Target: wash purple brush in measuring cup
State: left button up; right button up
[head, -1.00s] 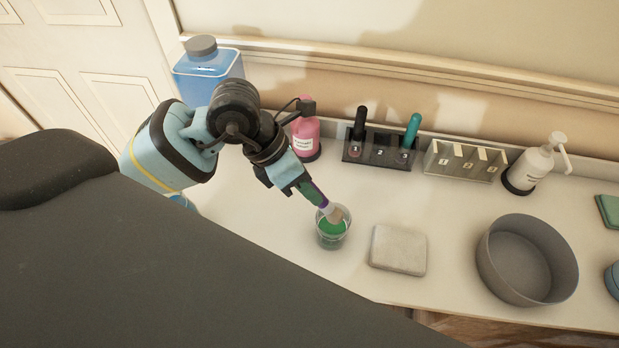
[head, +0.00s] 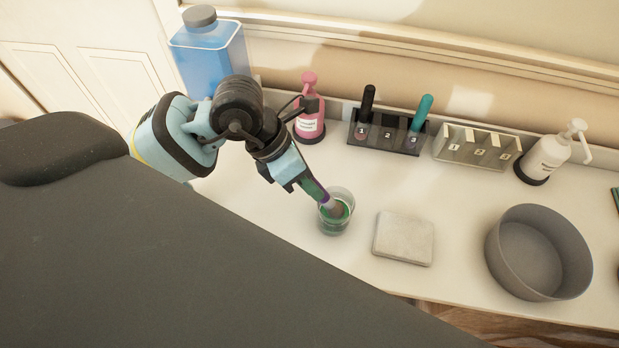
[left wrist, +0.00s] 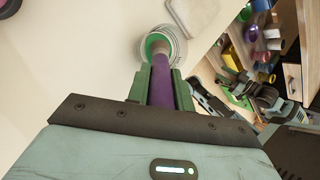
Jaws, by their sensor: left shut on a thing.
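My left gripper (head: 309,191) is shut on the handle of the purple brush (head: 324,198), which tilts down to the right. The brush also shows between the green fingers in the left wrist view (left wrist: 162,86). The clear measuring cup (head: 332,226) stands on the counter with green liquid in it. It also shows in the left wrist view (left wrist: 181,48). The brush's pale bristle end is inside the cup's rim, at or in the green liquid; how deep is hard to tell. My right gripper is not clearly visible.
A grey sponge-like block (head: 404,238) lies right of the cup, and a grey bowl (head: 500,262) beyond it. Behind stand a black numbered holder (head: 388,138), a pale numbered holder (head: 468,148), a pink bottle (head: 309,126), a white pump bottle (head: 549,157) and a blue jug (head: 208,55).

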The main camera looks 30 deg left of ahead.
pick_arm(q)
jog(key=shift+w, duration=0.1)
jog(key=shift+w+a, duration=0.1)
jog(key=shift+w, duration=0.2)
jog(key=shift+s, duration=0.1)
jog(key=shift+s+a, duration=0.2)
jog(key=shift+s, duration=0.4)
jog(key=shift+w+d, duration=0.2)
jog(key=shift+d, duration=0.5)
